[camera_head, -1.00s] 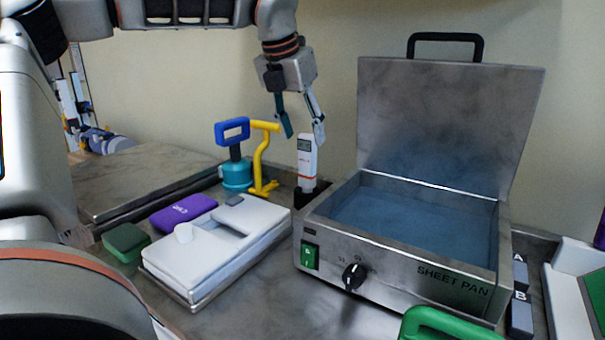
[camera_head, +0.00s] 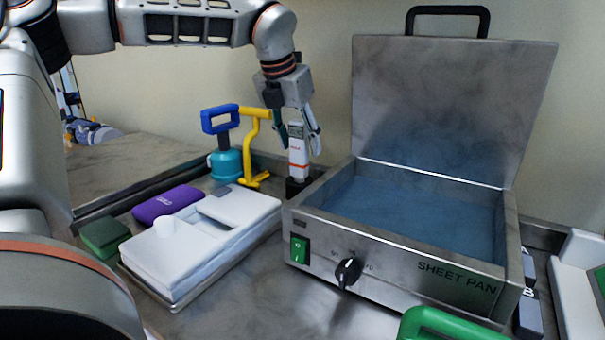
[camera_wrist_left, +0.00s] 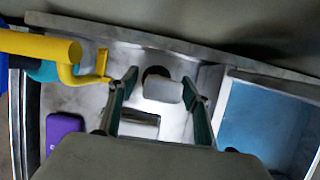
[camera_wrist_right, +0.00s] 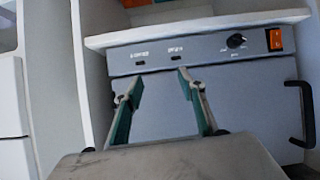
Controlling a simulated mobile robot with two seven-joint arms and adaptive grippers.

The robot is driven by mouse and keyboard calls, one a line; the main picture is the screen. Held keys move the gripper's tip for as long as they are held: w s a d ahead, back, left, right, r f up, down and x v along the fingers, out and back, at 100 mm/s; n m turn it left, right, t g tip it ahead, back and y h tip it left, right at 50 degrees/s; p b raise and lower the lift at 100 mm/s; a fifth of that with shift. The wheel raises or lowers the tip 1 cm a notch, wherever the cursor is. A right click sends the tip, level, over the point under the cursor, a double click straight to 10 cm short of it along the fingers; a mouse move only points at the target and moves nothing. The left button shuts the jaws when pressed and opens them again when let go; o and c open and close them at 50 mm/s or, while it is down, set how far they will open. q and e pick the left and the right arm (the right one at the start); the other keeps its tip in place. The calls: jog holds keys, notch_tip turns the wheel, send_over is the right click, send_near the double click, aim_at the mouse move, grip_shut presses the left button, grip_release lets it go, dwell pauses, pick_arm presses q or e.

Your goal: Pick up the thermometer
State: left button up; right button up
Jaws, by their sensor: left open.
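The thermometer (camera_head: 298,158) is white with an orange band and a small display near its top. It stands upright in a dark holder (camera_head: 296,187) left of the sheet pan unit. My left gripper (camera_head: 299,141) is open and points down, with its fingers on either side of the thermometer's upper part. In the left wrist view the thermometer's top (camera_wrist_left: 162,90) lies between the open fingers (camera_wrist_left: 160,88), with gaps visible on both sides. My right gripper (camera_wrist_right: 165,92) is open and empty in the right wrist view, in front of a grey appliance.
The sheet pan unit (camera_head: 395,262), lid raised, stands close on the right. A yellow handled tool (camera_head: 256,147) and a teal tool with a blue handle (camera_head: 225,163) stand close on the left. A white case (camera_head: 185,255) and a purple pack (camera_head: 166,204) lie in front.

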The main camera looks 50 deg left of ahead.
pick_arm(q)
jog(key=shift+c, duration=0.5)
grip_shut()
